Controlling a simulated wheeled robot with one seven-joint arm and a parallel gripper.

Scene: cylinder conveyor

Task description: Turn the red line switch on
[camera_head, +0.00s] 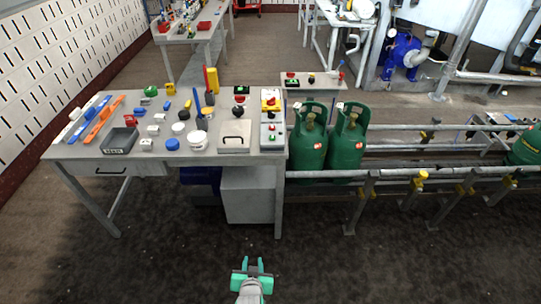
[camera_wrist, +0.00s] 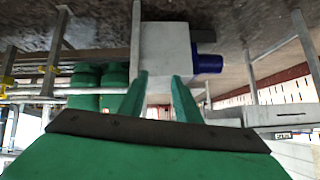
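A red switch knob on a yellow plate (camera_head: 270,99) sits at the top of a grey control panel (camera_head: 264,144) at the right end of the workbench. Small green and red buttons are below it on the same panel. The knob is too small to tell its position. My gripper (camera_head: 252,265) is low in front of the bench, well apart from the panel, above the dark floor. Its green fingers are apart with nothing between them, as the wrist view also shows (camera_wrist: 160,97). The switch cannot be made out in the wrist view, which looks upside down.
The workbench (camera_head: 80,152) holds tools, small parts and a grey box (camera_head: 234,136) beside the panel. Two green gas cylinders (camera_head: 307,145) stand right of the bench on a railed conveyor (camera_head: 400,173). A grey cabinet (camera_head: 248,195) is under the bench. The floor in front is clear.

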